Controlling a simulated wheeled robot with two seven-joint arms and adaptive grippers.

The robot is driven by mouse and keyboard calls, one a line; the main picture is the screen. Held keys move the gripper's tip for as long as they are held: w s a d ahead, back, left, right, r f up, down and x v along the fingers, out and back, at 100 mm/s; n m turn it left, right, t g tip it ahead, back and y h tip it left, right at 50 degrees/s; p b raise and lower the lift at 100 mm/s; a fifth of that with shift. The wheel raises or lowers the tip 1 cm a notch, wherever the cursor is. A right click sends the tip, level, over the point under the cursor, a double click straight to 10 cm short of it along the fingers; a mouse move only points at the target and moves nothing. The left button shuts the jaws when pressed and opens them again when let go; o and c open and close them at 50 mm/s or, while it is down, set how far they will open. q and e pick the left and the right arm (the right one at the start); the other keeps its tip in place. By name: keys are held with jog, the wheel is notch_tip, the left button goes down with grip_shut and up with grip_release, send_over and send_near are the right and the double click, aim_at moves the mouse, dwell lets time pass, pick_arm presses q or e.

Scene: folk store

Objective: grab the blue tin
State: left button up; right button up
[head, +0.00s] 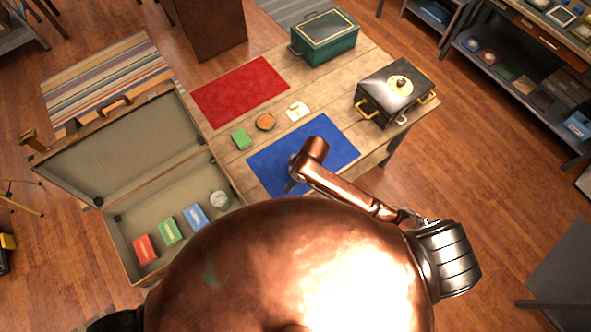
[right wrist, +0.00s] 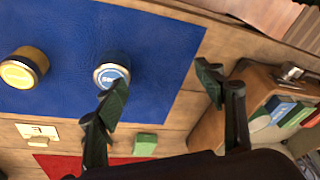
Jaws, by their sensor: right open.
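The blue tin (right wrist: 111,72) is round, with a blue lid label bearing white letters, and stands on the blue mat (right wrist: 150,35) in the right wrist view. My right gripper (right wrist: 163,88) is open with nothing between its fingers. Its left finger overlaps the near edge of the tin in the picture; I cannot tell whether they touch. The right finger lies by the mat's edge. In the head view, my right arm covers part of the blue mat (head: 335,152), and the tin is hidden. My left gripper is not in view.
A yellow-topped tin (right wrist: 22,70) stands left of the blue one. An open suitcase (head: 125,235) holds small boxes. A green block (head: 241,138), round orange item (head: 265,122) and white card (head: 297,110) lie near the red mat (head: 240,90). A green case (head: 325,48) and black box (head: 384,98) stand farther back.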

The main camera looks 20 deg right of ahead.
jog(key=w+d, duration=0.1)
jog(key=w, duration=0.1)
jog(key=w+n+h, duration=0.1)
jog(key=w, duration=0.1)
jog(key=w+d+f+n+g+h, duration=0.1)
jog(key=w, duration=0.1)
jog(key=shift+w+d, duration=0.25)
jog(key=shift+d, duration=0.05)
jog(key=shift+w+d+h, duration=0.25)
jog(key=shift+d+h, duration=0.05)
jog(key=shift+w+d+f+n, duration=0.1)
jog(key=shift+d+f+n, duration=0.05)
jog(key=shift+n, duration=0.15)
notch_tip(320, 180, down, 7)
jog(key=shift+f+p, duration=0.15)
jog(key=shift+p, duration=0.4)
jog(key=shift+c, duration=0.3)
jog(key=c, duration=1.2)
jog(key=shift+c, duration=0.2)
